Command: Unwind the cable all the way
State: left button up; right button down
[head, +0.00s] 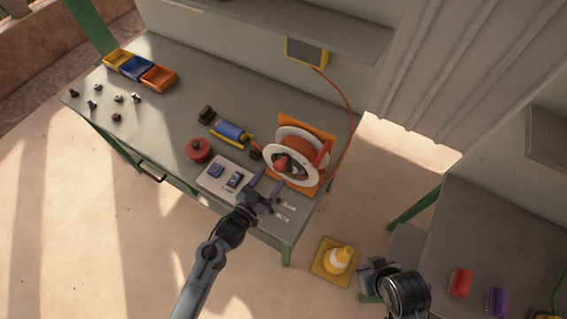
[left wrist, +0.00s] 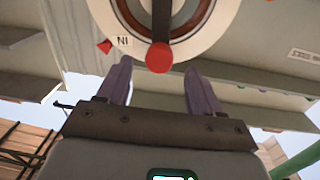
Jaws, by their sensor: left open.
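A cable reel (head: 273,168) with white flanges and orange cable (head: 300,146) wound on it stands on an orange base (head: 322,130) at the workbench's right end. Its cable runs off up to a yellow-framed box (head: 306,51) on the wall. In the left wrist view the white flange (left wrist: 226,22) faces me, with a dark crank arm (left wrist: 161,20), a red knob (left wrist: 159,57), a red arrow and a label reading IN. My left gripper (head: 266,187) is open and empty in front of the reel; the knob lies between and just beyond its fingertips (left wrist: 160,78). My right gripper (head: 370,272) is low at right; its jaws are unclear.
A grey panel with blue switches (head: 211,187), a red round object (head: 199,150) and a blue cylinder (head: 231,130) lie left of the reel. Small bins (head: 158,78) and several bolts are farther left. A yellow cone (head: 341,258) stands beyond the bench's right end.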

aim_at(277, 170)
pick_arm(q)
jog(key=x, duration=0.7)
jog(key=shift+w+d, duration=0.15)
jog(key=shift+w, duration=0.05)
grip_shut()
